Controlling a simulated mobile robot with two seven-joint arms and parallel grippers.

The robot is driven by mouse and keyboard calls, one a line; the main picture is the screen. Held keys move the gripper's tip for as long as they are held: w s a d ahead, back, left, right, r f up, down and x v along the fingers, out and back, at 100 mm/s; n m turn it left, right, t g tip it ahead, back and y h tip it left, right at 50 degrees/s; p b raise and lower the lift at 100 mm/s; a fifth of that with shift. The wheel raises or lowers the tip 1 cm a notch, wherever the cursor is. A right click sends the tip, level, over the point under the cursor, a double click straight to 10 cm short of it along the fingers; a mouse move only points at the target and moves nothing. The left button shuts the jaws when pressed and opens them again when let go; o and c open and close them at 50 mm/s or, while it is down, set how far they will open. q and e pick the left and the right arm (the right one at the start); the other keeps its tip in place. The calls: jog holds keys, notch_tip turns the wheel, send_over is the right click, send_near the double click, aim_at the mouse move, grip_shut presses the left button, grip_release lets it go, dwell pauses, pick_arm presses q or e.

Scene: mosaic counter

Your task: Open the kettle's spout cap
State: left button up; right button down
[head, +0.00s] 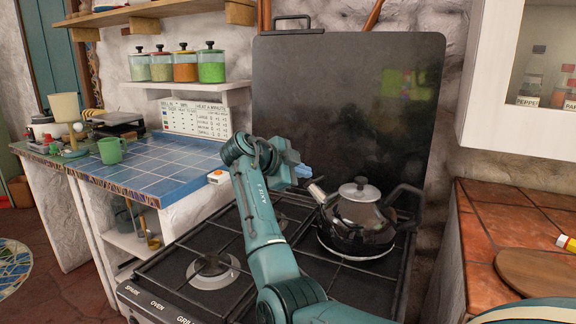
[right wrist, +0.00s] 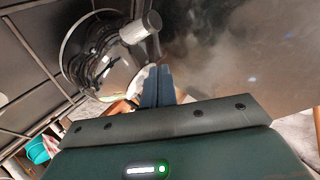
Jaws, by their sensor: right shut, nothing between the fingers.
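The dark shiny kettle (head: 358,222) stands on a back-right burner of the stove. Its silver spout (head: 317,192) points up to the left; in the right wrist view the kettle (right wrist: 85,62) shows with its spout end (right wrist: 141,28) just beyond my fingers. I cannot tell whether the spout cap is open or closed. My right gripper (head: 304,171) is beside the spout tip, slightly above and left of it. Its blue fingers (right wrist: 158,88) are together and empty, and look apart from the spout. My left gripper is not in view.
The black upright stove lid (head: 340,110) stands behind the kettle. A front-left burner (head: 212,268) is bare. The blue tiled counter (head: 150,165) holds a green mug (head: 111,150). A tiled counter with a wooden board (head: 535,272) lies to the right.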

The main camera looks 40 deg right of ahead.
aim_at(322, 177)
jog(key=x, duration=0.5)
dwell(0.3)
